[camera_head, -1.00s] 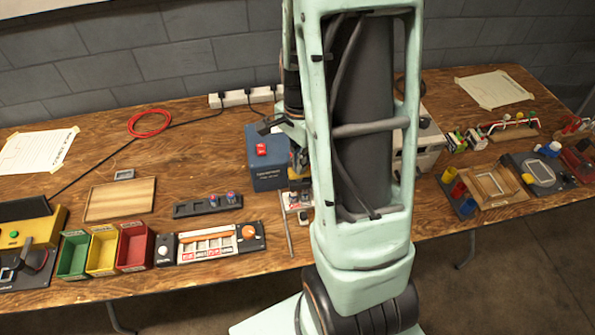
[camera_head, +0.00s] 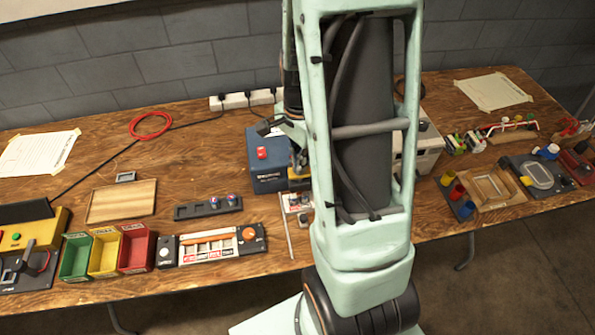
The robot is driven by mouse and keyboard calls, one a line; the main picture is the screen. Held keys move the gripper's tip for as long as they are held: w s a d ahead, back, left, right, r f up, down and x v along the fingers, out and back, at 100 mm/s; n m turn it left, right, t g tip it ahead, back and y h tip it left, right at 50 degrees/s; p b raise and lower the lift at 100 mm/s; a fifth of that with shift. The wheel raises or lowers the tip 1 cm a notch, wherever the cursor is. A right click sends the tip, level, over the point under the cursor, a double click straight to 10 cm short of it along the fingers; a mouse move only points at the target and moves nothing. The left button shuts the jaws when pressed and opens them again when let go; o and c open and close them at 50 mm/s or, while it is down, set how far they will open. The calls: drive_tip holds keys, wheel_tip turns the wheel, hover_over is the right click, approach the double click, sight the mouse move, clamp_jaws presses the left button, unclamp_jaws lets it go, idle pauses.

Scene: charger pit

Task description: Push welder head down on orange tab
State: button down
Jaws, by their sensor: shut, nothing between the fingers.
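A blue box (camera_head: 265,172) with a red switch (camera_head: 262,153) stands at the back middle of the bench. It appears to be the welder body. A yellow and black part (camera_head: 298,183) shows at its right side, partly behind my arm. I cannot make out the welder head or the orange tab; my arm hides that area. My gripper (camera_head: 301,160) shows only in part, by the right side of the blue box, just above the yellow part. It is shut and holds nothing. I cannot tell whether it touches anything.
A small white panel (camera_head: 290,202) and a thin rod (camera_head: 289,238) lie in front of the box. Coloured bins (camera_head: 103,254) and a switch panel (camera_head: 208,250) line the front left edge. A power strip (camera_head: 245,99) is behind. A beige machine (camera_head: 430,150) stands right of my arm.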

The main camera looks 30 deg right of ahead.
drive_tip(key=shift+r+p, duration=1.85)
drive_tip(key=shift+r, duration=0.65)
